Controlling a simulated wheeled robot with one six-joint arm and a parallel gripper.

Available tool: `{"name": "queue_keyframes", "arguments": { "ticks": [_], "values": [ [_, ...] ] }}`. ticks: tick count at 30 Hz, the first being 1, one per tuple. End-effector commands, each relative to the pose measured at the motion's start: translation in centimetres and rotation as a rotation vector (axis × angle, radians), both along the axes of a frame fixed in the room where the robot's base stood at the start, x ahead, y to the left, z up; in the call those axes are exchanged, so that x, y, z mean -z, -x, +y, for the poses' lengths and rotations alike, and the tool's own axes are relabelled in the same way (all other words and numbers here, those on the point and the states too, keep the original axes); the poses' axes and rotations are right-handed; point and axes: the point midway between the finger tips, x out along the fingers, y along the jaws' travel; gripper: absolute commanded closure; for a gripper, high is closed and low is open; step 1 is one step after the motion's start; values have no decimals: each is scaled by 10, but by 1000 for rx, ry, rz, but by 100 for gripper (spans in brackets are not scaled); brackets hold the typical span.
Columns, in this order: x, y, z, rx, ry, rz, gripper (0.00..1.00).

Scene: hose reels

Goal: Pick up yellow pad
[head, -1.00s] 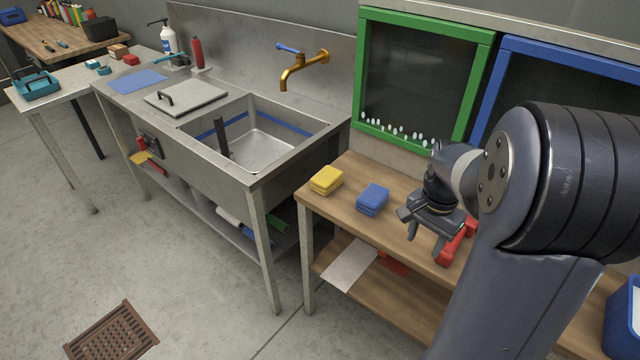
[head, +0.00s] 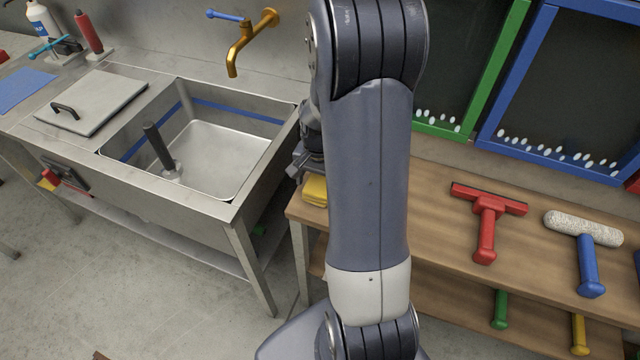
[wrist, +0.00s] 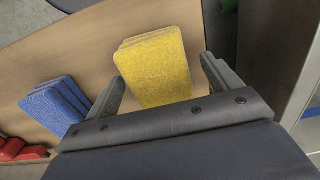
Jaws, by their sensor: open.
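The yellow pad (wrist: 157,68) lies stacked on the wooden bench, in the middle of the wrist view. In the head view only a small part of the yellow pad (head: 315,190) shows beside my arm. My gripper (wrist: 160,78) is open, with one finger on each side of the pad's near end in the wrist view. I cannot tell whether the fingers touch it. In the head view my gripper (head: 298,172) is mostly hidden behind my arm, just above the pad.
Blue pads (wrist: 57,105) lie beside the yellow one, left in the wrist view. A red squeegee (head: 487,212) and a blue-handled roller (head: 586,250) lie on the bench (head: 440,205). The steel sink (head: 215,160) stands left of the bench.

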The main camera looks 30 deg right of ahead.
Motion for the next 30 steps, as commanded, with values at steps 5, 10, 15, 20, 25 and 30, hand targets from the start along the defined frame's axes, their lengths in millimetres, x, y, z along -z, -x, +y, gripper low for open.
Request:
{"name": "queue_keyframes", "arguments": {
  "ticks": [5, 10, 15, 20, 25, 30],
  "values": [
    [11, 0, 0, 0, 0, 0, 15],
    [12, 0, 0, 0, 0, 0, 15],
    [11, 0, 0, 0, 0, 0, 26],
    [11, 0, 0, 0, 0, 0, 39],
    [11, 0, 0, 0, 0, 0, 53],
    [11, 0, 0, 0, 0, 0, 63]
  ]
}}
